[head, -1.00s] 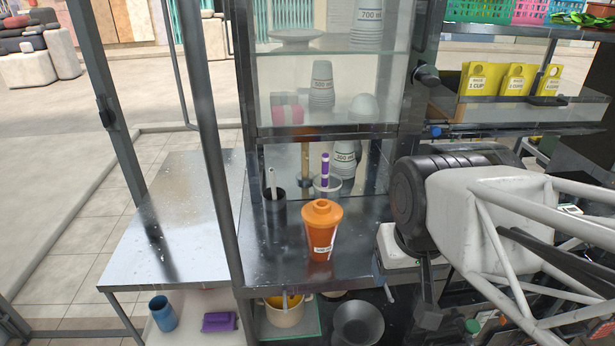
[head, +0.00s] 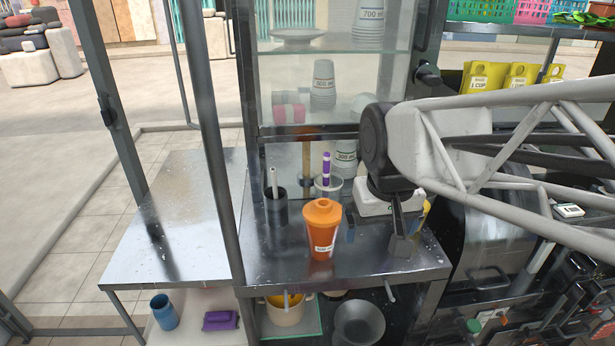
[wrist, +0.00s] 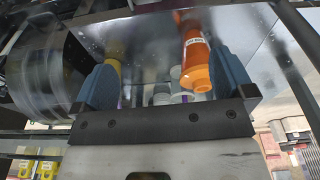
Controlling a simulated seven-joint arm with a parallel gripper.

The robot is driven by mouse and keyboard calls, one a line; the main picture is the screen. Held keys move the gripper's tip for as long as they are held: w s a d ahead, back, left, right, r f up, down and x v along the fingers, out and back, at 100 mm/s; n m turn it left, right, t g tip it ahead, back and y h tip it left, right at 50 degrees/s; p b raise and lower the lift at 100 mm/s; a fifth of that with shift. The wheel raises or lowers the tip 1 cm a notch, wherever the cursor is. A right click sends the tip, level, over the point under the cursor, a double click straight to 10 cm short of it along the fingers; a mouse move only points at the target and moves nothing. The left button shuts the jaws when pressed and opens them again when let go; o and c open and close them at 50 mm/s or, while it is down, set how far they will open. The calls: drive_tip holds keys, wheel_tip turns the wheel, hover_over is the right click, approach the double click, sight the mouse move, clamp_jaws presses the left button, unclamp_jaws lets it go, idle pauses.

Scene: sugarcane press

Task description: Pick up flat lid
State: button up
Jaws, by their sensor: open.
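A flat, pale, round piece (head: 298,38) lies on the upper glass shelf of the display case in the head view. It may be the flat lid, but I cannot tell for sure. My gripper (head: 402,240) hangs over the right part of the metal counter, right of the orange shaker bottle (head: 322,230) and well below that shelf. In the wrist view my gripper (wrist: 166,85) has its two blue finger pads wide apart, with nothing held between them. The orange bottle (wrist: 196,62) shows upside down beside the right pad there.
A dark holder (head: 276,208) and a cup with a purple stick (head: 326,182) stand behind the bottle. A grey post (head: 213,150) stands left of the case. The left metal table (head: 170,230) is clear.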

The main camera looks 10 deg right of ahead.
drive_tip(key=n+g, duration=0.1)
drive_tip(key=g, duration=0.1)
approach(324, 204)
drive_tip(key=shift+s+a+f, duration=0.1)
drive_tip(key=shift+s+f, duration=0.1)
drive_tip(key=shift+s, duration=0.25)
drive_tip(key=shift+s+a+f, duration=0.1)
drive_tip(key=shift+s+f, duration=0.15)
drive_tip(key=shift+s, duration=0.2)
drive_tip(key=shift+f, duration=0.1)
drive_tip(key=shift+f, duration=1.2)
drive_tip(key=shift+f, duration=0.1)
drive_tip(key=shift+w+f, duration=0.1)
drive_tip(key=shift+f, duration=2.4)
drive_tip(key=shift+c, duration=0.5)
drive_tip(key=c, duration=0.5)
